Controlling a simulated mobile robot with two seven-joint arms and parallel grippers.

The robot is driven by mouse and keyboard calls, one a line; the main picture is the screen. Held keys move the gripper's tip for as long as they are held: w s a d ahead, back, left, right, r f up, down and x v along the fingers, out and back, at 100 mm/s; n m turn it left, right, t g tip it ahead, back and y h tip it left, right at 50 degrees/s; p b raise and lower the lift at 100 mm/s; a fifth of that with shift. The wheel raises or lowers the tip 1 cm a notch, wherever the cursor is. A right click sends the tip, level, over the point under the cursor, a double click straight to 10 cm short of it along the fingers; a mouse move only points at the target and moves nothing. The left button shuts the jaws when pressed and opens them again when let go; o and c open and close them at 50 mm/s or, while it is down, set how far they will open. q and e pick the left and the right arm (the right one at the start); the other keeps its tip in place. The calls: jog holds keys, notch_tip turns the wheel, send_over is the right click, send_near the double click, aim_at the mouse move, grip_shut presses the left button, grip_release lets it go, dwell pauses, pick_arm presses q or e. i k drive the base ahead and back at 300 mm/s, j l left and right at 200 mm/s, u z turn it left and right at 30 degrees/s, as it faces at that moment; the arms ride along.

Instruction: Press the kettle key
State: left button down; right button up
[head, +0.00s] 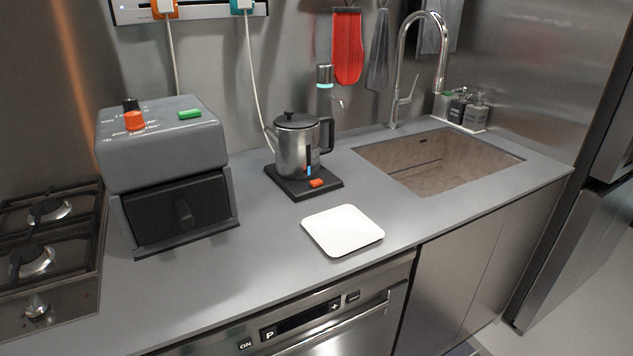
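A steel kettle (298,147) with a black lid and black handle stands upright on a dark base (286,187) in the middle of the counter. An orange key (316,183) sits at the front of the base, below a blue strip on the kettle. Whether the key is pressed, I cannot tell. Neither of my grippers shows in the head view.
A white square plate (343,230) lies in front of the kettle. A grey air fryer (163,140) and a gas hob (42,243) stand to the left. A sink (440,165) with a tall tap (395,99) is to the right. A white cord hangs behind the kettle.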

aim_at(318, 182)
jog(key=i+l+u, duration=0.15)
jog(key=l, duration=0.25)
jog(key=i+l+u, duration=0.2)
jog(key=l, duration=0.2)
jog(key=l+u, duration=0.15)
jog(key=l, duration=0.3)
jog(key=l+u, duration=0.15)
jog(key=l, duration=0.3)
jog(key=i, duration=0.05)
